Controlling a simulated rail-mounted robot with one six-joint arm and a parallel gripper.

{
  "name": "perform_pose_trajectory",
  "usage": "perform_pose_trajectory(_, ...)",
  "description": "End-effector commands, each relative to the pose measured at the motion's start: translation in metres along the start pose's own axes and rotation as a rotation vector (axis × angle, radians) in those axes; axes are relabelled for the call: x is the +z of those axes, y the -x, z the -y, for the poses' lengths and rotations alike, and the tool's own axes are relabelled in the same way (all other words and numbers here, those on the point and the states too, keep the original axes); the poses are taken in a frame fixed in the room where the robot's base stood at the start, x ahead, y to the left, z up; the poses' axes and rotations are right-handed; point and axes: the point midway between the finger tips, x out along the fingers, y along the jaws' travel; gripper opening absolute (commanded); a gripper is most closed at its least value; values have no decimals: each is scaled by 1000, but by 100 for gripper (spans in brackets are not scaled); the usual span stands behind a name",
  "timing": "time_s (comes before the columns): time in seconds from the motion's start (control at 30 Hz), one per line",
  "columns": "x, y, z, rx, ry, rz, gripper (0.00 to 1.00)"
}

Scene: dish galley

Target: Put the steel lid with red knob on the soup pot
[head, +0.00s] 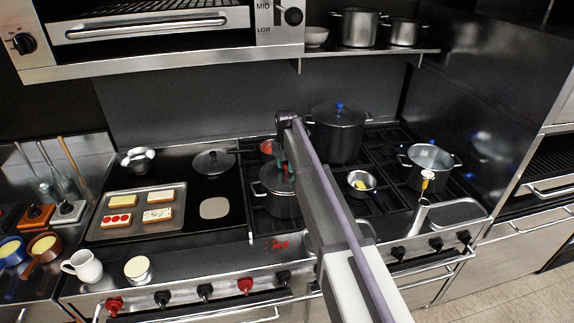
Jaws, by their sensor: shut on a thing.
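My gripper (284,160) is at the end of my arm, over the left part of the burner range. It is shut on the lid's red knob, of which only a little red shows. The steel lid (268,179) is under the gripper, at the mouth of a dark steel pot (281,205), which I take for the soup pot. The lid looks roughly level. My arm covers the right side of both, so I cannot tell whether the lid rests on the rim or hangs just above it.
A tall pot with a blue-knobbed lid (338,132) stands close behind, right of my arm. A small pan (362,183) and an open pot (430,160) are farther right. Another lid (213,162) and a tray of slices (137,230) lie left. A shelf (380,50) overhangs the back.

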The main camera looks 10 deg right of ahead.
Motion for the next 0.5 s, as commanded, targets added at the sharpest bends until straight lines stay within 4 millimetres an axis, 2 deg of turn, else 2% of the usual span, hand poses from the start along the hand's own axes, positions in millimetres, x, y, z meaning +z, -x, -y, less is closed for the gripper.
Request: perform_pose_trajectory(0.5, 0, -3, 0, 0, 0, 0, 3)
